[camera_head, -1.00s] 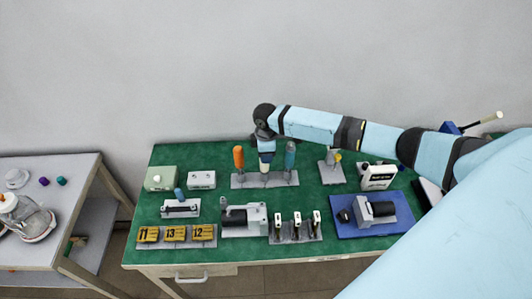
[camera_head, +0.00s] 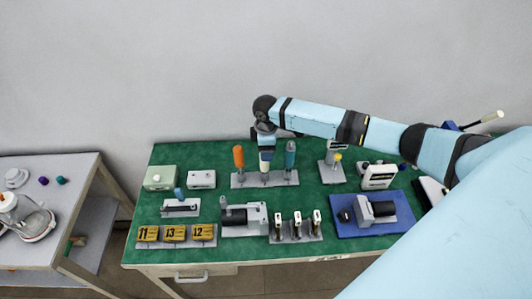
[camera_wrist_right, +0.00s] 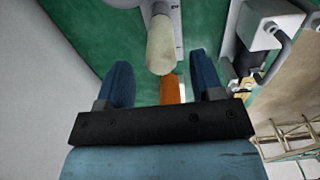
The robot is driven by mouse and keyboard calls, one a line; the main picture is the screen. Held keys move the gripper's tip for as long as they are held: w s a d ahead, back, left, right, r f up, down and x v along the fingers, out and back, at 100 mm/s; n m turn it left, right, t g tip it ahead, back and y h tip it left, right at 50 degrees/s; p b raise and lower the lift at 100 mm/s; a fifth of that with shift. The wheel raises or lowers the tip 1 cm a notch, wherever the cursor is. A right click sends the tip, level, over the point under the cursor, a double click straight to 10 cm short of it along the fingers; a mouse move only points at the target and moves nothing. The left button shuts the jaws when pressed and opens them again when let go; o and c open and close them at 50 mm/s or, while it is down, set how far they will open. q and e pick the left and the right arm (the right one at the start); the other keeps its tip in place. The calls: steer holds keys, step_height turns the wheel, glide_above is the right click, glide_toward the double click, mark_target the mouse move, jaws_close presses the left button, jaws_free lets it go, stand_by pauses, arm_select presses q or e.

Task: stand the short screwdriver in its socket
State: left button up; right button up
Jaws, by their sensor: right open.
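A grey rack (camera_head: 250,181) at the back middle of the green table holds three upright screwdrivers. The left one has an orange handle (camera_head: 239,157), the right one a teal handle (camera_head: 290,155). The middle one has a cream handle (camera_wrist_right: 161,45) and seems to be the short screwdriver; it stands upright, its lower end hidden. My right gripper (camera_head: 266,154) is over the rack's middle, above the cream handle. In the wrist view its two blue fingers (camera_wrist_right: 163,82) are apart and the cream handle is clear of them. My left gripper is not in view.
A grey pump (camera_head: 242,216) stands in front of the rack. A small grey stand (camera_head: 332,173) and a blue tray (camera_head: 348,228) with a motor are to the right. Yellow numbered blocks (camera_head: 174,233) sit at the front left. A side table (camera_head: 52,172) stands at left.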

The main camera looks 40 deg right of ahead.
step_height(320, 180, up, 11)
steer(key=b, duration=0.1)
steer(key=shift+r, duration=0.15)
stand_by(0.4)
